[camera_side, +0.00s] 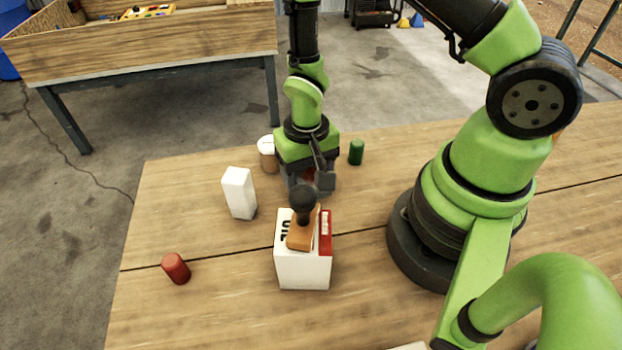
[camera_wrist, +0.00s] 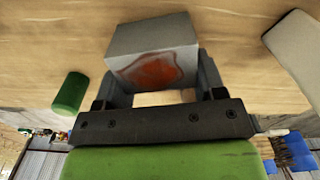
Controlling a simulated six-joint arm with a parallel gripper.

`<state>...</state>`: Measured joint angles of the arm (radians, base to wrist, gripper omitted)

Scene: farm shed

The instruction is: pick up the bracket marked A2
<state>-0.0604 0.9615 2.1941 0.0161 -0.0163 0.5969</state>
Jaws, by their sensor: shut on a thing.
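My gripper (camera_side: 308,186) points down over the middle of the table, behind the white box. In the wrist view its jaws are shut on a grey block (camera_wrist: 152,38) with a blurred red-orange mark on one face. I cannot read A2 on the block or on anything else, and I cannot tell whether this block is the bracket. I cannot tell whether it touches the table.
In front of my gripper stands a white box (camera_side: 290,270) with a wooden black-knobbed stamp (camera_side: 302,232) on top. Around are a white block (camera_side: 239,194), a white-lidded jar (camera_side: 268,160), a green cylinder (camera_side: 356,152) and a red cylinder (camera_side: 176,268). The table's front left is mostly clear.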

